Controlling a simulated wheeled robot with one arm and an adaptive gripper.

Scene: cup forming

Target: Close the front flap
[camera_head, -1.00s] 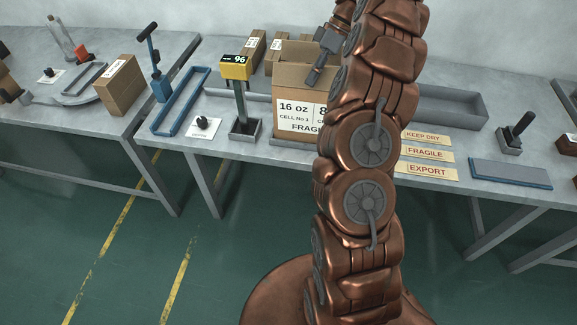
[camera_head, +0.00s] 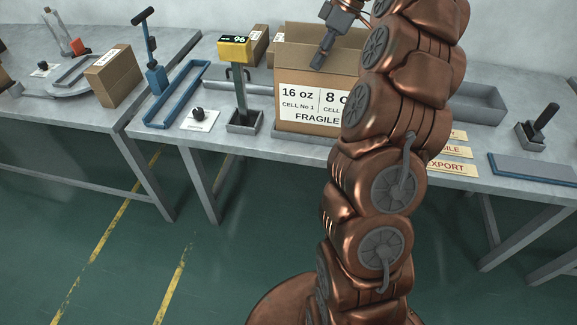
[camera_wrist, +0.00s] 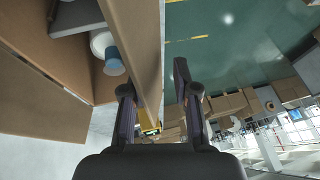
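The open cardboard box (camera_head: 300,95), printed 16 oz and FRAGILE on its front, stands on the grey table. A raised panel (camera_head: 300,45) shows behind its front top edge. My gripper (camera_head: 321,57) is over the front of the box, fingers angled down, with the arm hiding the box's right side. In the wrist view my gripper (camera_wrist: 153,88) is open. A cardboard panel (camera_wrist: 143,45) at the box's front runs between its fingers, with a gap to the right finger; contact with the left is unclear. A blue-and-white cup (camera_wrist: 113,60) shows inside the box. I cannot tell flap from wall here.
A post with a yellow display (camera_head: 234,48) stands close left of the box. Farther left are a blue frame (camera_head: 178,95) and a closed carton (camera_head: 114,78). Label strips (camera_head: 455,152) lie right of the arm, partly hidden. A grey tray (camera_head: 480,105) is behind right.

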